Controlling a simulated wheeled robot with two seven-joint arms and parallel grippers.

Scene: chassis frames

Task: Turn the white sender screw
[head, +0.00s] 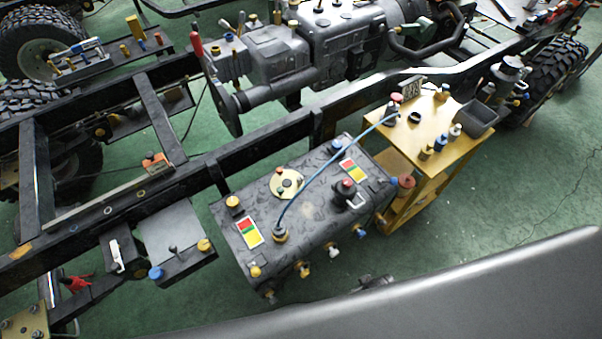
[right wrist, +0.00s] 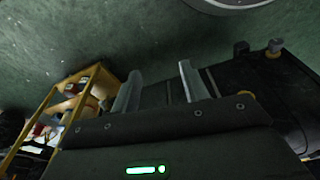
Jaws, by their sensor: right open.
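A dark fuel tank (head: 318,205) sits beside the chassis frame in the head view. On its top is a round cream sender plate (head: 287,182) with small dark spots on it. I cannot tell a white screw apart on it at this size. My right gripper (right wrist: 158,90) shows in the right wrist view, its two pale fingers apart with nothing between them. Dark bodywork, perhaps the tank, lies behind and right of the fingers there. The sender plate is not seen in that view. Neither gripper shows in the head view.
A yellow cart (head: 428,130) with caps, fittings and a black bin (head: 475,117) stands right of the tank. A blue hose (head: 325,170) arches from tank to cart. Chassis rails (head: 150,190) run behind the tank. Green floor (head: 510,190) is open at the right.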

